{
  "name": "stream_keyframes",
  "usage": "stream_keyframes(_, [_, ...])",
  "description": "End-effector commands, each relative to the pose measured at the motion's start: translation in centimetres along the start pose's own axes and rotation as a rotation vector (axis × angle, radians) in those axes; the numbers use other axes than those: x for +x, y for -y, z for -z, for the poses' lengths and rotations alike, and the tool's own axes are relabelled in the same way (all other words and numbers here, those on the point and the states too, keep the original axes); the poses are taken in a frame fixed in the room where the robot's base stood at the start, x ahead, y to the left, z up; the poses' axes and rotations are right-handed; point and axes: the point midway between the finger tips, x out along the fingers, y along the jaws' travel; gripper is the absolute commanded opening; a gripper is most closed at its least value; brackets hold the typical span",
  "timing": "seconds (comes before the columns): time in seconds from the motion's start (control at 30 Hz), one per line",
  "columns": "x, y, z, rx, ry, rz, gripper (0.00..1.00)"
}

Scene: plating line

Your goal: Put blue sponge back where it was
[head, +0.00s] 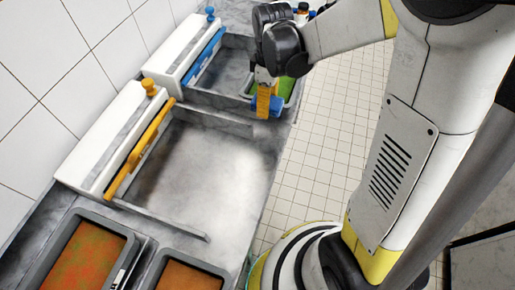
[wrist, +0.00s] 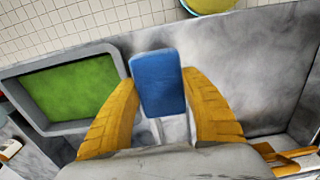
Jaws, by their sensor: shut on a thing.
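The blue sponge (head: 278,106) is a small blue block between the yellow fingers of my gripper (head: 265,104). In the wrist view, the sponge (wrist: 157,84) stands between the two fingers, and my gripper (wrist: 160,105) is shut on it from both sides. In the head view it is held above the right edge of the far metal basin, in front of a grey tray with a green inside (head: 286,88). In the wrist view this green tray (wrist: 72,92) lies to the left of the sponge. I cannot tell the exact height of the sponge over the surface.
White units with a blue bar (head: 204,55) and an orange bar (head: 140,148) line the left wall. The near metal basin (head: 205,180) is empty. Two grey trays with brownish contents, one at left (head: 85,255) and one beside it (head: 190,276), stand in front. Tiled floor lies right.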

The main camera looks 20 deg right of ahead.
Motion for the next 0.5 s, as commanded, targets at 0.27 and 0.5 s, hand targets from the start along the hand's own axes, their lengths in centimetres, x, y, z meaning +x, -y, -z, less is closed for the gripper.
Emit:
stream_keyframes(0.27, [4.8,-0.1,-0.4,-0.003,0.007,-0.007,0.28])
stream_keyframes(0.5, [7.3,-0.1,-0.4,-0.003,0.006,-0.006,0.28])
